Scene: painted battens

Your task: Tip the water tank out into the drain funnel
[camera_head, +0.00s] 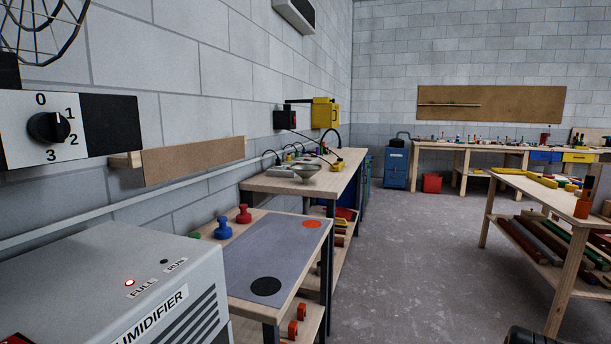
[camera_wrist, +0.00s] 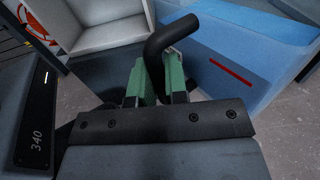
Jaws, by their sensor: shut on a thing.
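My gripper (camera_wrist: 157,70) shows in the wrist view, its green fingers shut on a black bent handle (camera_wrist: 178,28). A translucent blue body with a red line, which looks like the water tank (camera_wrist: 225,45), lies just beyond and to the right. How the handle joins it is hidden. In the head view the dehumidifier (camera_head: 130,265) stands at the lower left, its red FULL lamp lit. The head view does not clearly show my gripper or the tank.
A low table (camera_head: 275,250) behind the dehumidifier carries a grey mat and red and blue knobbed pieces. The wooden bench (camera_head: 285,185) stands along the left wall. A table with battens (camera_head: 530,190) stands at right. Open floor (camera_head: 420,260) lies between them.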

